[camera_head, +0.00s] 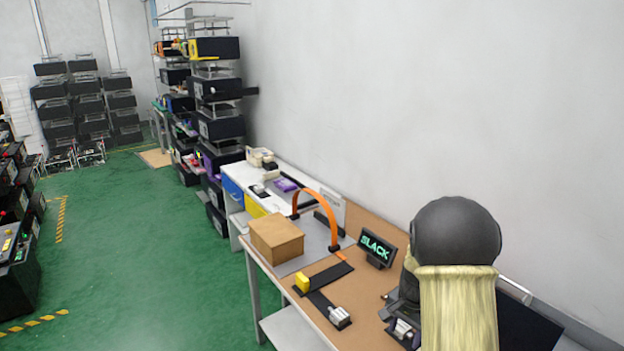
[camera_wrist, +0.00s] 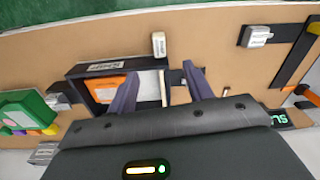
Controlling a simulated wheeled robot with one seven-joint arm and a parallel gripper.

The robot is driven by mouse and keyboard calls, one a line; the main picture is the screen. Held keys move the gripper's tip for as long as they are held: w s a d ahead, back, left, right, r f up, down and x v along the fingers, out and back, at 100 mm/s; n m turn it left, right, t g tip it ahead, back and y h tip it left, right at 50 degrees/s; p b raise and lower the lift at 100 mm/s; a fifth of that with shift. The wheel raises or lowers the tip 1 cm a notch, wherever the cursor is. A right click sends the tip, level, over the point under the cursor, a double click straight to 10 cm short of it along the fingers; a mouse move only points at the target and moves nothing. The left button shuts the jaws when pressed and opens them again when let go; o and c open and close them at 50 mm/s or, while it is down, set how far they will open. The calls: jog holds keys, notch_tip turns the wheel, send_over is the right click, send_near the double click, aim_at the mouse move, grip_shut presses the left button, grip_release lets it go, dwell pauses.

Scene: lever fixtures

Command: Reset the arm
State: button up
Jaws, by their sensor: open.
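My gripper (camera_wrist: 163,88) shows in the wrist view with its two dark fingers apart, empty between the tips. It hangs over the tan bench top (camera_wrist: 205,40). A black-framed fixture (camera_wrist: 80,72) with an orange card (camera_wrist: 104,88) and a pale panel lies below, partly hidden by the left finger. A small white block (camera_wrist: 159,45) sits just beyond the fingertips. I cannot tell whether the fingers touch anything. In the head view, a large dark rounded shape covers the near right part of the bench, and my gripper does not show there.
The bench (camera_head: 262,253) holds a cardboard box (camera_head: 277,238), an orange arch (camera_head: 320,199), a yellow block (camera_head: 302,283) on black strips and a lit "BLACK" sign (camera_head: 377,249). A wall runs behind. A green case (camera_wrist: 27,110) lies left in the wrist view.

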jog(key=s+a+r+n+t, duration=0.1)
jog(key=s+a+r+n, duration=0.3)
jog(key=s, duration=0.5)
jog(key=s+a+r+n+t, duration=0.1)
jog(key=s+a+r+n, duration=0.3)
jog(key=s, duration=0.4)
jog(key=shift+s+a+n, duration=0.4)
jog(key=shift+a+n, duration=0.4)
jog(key=shift+r, duration=0.1)
jog(key=c, duration=0.3)
jog(key=shift+w, duration=0.1)
